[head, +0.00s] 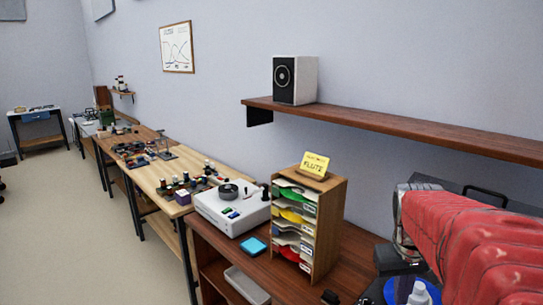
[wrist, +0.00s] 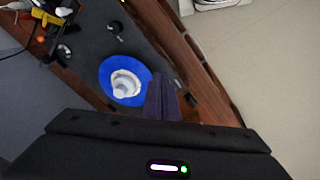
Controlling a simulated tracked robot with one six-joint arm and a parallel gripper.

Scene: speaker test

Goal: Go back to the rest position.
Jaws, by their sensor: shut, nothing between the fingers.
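My gripper (wrist: 162,98) shows in the wrist view as dark fingers close together, shut and empty. They point down over the bench top, beside a blue disc (wrist: 108,91) with a pale round piece (wrist: 125,84) on it. The fingertips look close to the disc's right edge, but I cannot tell the height between them. In the head view my red-sleeved arm reaches in from the right edge, over the near end of the bench. The blue disc (head: 391,291) and a white piece (head: 419,292) show below it, partly cut off.
A wooden sorter (head: 329,218) with coloured sleeves and a yellow card (head: 315,163) stands left of my arm. A white device (head: 232,208) and a blue pad (head: 255,245) lie further left. A shelf (head: 400,125) holding a speaker (head: 295,80) runs above. The floor (head: 110,220) at left is clear.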

